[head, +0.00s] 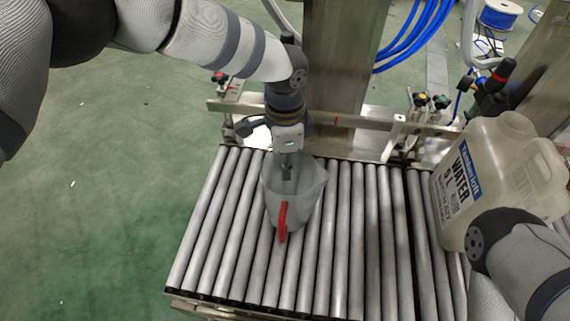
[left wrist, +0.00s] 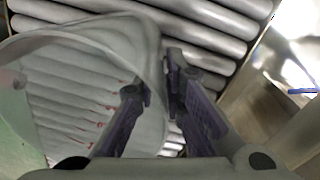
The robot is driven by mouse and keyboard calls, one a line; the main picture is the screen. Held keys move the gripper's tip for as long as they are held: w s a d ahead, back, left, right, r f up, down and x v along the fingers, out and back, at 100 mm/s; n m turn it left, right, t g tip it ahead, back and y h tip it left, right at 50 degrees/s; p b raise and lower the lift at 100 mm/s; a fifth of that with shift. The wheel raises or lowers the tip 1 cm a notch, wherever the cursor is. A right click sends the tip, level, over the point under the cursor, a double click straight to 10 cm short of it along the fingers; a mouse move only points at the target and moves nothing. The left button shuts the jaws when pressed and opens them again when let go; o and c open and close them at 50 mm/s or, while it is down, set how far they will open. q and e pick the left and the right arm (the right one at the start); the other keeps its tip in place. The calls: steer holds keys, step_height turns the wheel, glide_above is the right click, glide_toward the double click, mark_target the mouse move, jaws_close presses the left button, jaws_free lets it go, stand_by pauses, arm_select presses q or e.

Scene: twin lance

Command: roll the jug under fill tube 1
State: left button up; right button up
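A translucent grey jug (head: 305,205) with a red handle (head: 283,222) stands on the roller conveyor (head: 225,235). My left gripper (head: 287,172) points down at the jug, its fingers close together. In the left wrist view, the jug's wall (left wrist: 75,70) runs between the fingers (left wrist: 158,92), one inside the rim and one outside. They appear shut on the wall, though the contact is hard to see. My right arm enters at the lower right; its gripper is not in view. I cannot identify fill tube 1.
A large translucent canister labelled WATER (head: 500,180) stands at the conveyor's right, behind my right arm. A metal rail (head: 340,120) with clamps runs along the back, and a steel post (head: 343,60) rises behind it. Rollers either side of the jug are clear.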

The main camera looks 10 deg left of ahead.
arm_select(q)
steer(key=shift+o, duration=0.8)
